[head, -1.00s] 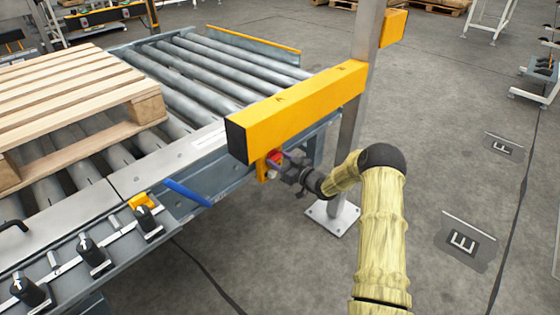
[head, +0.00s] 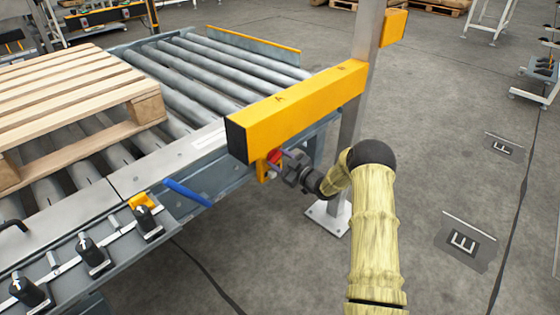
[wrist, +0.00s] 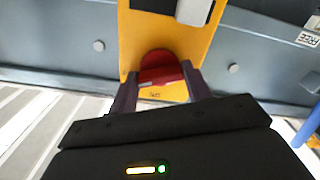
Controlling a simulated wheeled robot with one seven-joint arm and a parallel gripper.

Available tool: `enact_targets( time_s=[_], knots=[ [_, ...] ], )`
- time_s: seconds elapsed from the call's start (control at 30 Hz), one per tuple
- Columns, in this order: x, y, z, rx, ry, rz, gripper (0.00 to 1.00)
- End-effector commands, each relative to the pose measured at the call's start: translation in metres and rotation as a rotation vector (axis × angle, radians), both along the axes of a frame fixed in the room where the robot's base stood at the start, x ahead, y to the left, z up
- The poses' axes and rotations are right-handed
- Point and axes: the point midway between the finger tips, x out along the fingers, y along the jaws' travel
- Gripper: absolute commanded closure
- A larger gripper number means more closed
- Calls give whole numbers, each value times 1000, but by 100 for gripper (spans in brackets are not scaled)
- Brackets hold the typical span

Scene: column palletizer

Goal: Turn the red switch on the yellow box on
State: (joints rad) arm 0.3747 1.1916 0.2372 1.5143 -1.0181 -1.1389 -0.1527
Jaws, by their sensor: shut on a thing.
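The small yellow box (head: 263,170) is fixed to the side of the roller conveyor, just below the long yellow beam. Its red switch (head: 274,156) shows in the head view at the tip of my gripper (head: 282,162). In the wrist view the red switch (wrist: 160,70) sits on the yellow box (wrist: 190,40), between the two dark fingers of my gripper (wrist: 158,84). My gripper is shut on the switch. The fingers and the angle of view hide part of the switch.
A yellow beam (head: 300,108) on a metal post (head: 353,150) hangs just above my gripper. The roller conveyor (head: 200,70) carries a wooden pallet (head: 70,90) at left. A blue lever (head: 188,193) sticks out nearby.

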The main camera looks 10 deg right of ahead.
Motion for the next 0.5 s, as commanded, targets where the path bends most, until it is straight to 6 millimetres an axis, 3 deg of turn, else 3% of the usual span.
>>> enact_targets(
  time_s=[0.5],
  knots=[
    [0,0,-2,-399,-287,1,74]
  ],
)
